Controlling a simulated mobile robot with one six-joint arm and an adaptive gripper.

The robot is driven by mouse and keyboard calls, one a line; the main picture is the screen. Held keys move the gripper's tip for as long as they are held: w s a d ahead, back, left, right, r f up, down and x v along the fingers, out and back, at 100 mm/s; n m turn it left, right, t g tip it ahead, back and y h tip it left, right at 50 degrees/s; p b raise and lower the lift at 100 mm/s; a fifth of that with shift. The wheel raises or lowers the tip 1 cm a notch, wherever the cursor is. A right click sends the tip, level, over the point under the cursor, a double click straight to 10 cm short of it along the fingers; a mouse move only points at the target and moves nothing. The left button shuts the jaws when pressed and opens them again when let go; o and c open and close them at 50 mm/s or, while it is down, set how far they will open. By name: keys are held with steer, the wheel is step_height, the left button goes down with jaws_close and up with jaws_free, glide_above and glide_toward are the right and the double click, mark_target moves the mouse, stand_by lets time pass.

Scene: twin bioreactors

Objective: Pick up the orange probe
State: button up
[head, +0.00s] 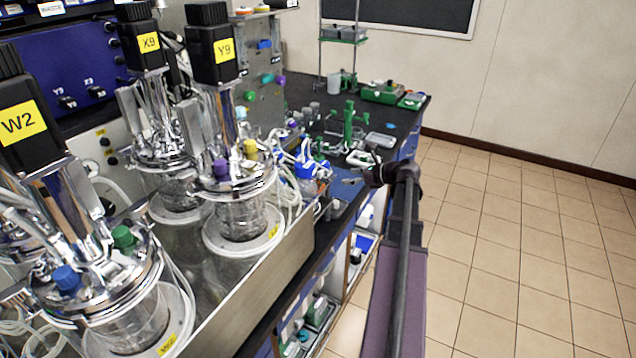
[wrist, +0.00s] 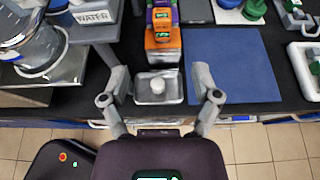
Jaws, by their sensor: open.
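In the wrist view an orange block-like thing (wrist: 163,38) with a small green-lit face stands on the dark bench. It may be the orange probe, seen from above. More orange and purple parts sit right behind it, and I cannot tell them apart clearly. My gripper (wrist: 161,72) is open and empty, its fingers apart to either side just in front of the orange thing. It also shows in the head view (head: 380,174) at the bench edge. I cannot make out the orange thing in the head view.
A small metal tray (wrist: 143,98) with a white round object (wrist: 158,86) lies between the fingers. A blue mat (wrist: 238,65) is to the right and a box marked WATER (wrist: 93,18) to the left. Glass bioreactors (head: 238,190) crowd the left; the tiled floor (head: 510,240) is clear.

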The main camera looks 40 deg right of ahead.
steer(key=shift+s+d, duration=0.1)
steer(key=shift+d, duration=0.05)
steer(key=b+x, duration=0.3)
steer(key=x, duration=0.5)
steer(key=shift+f, duration=0.25)
